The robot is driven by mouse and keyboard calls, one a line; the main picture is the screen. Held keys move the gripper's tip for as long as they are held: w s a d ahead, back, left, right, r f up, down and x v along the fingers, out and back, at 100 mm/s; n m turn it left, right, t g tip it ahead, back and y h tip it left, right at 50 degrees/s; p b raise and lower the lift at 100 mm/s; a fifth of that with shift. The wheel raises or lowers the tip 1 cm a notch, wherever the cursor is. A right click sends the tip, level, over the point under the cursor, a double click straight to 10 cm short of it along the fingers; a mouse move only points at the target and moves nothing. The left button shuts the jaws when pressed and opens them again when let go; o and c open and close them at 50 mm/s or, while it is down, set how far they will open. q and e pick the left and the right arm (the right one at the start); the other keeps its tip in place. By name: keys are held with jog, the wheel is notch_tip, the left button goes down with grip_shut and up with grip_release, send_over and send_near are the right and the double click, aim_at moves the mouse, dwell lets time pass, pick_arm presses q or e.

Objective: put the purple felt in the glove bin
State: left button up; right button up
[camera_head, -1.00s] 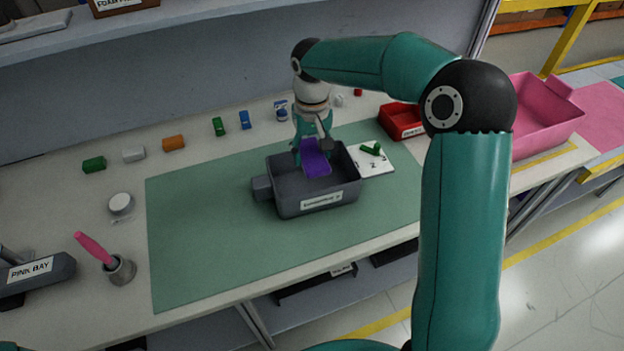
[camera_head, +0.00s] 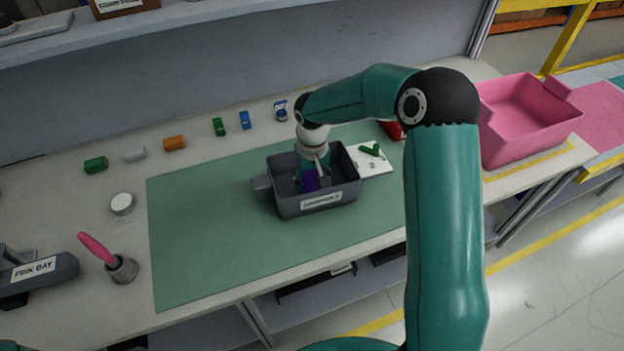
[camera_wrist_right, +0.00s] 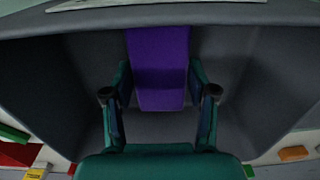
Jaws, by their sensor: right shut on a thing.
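The purple felt (camera_head: 310,181) is low inside the grey bin (camera_head: 286,205), which stands on the green mat and has a white label too blurred to read. My right gripper (camera_head: 313,176) reaches down into this bin and is shut on the felt. In the right wrist view the fingers (camera_wrist_right: 161,98) stand on either side of the purple felt (camera_wrist_right: 159,55), with the dark bin walls (camera_wrist_right: 60,70) around them. I cannot tell whether the felt touches the bin floor. My left gripper is not in view.
A white card (camera_head: 381,166) with a green piece lies right of the bin. A red bin (camera_head: 391,130) is partly hidden by my right arm. A pink bin (camera_head: 522,120) stands at the right. Small coloured blocks line the back. The mat's left part (camera_head: 205,225) is clear.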

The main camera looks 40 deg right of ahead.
aim_at(312, 183)
jog(key=shift+f, duration=0.15)
jog(key=o, duration=0.9)
notch_tip(312, 183, up, 12)
jog(key=shift+r+b, duration=0.2)
jog(key=shift+b, duration=0.15)
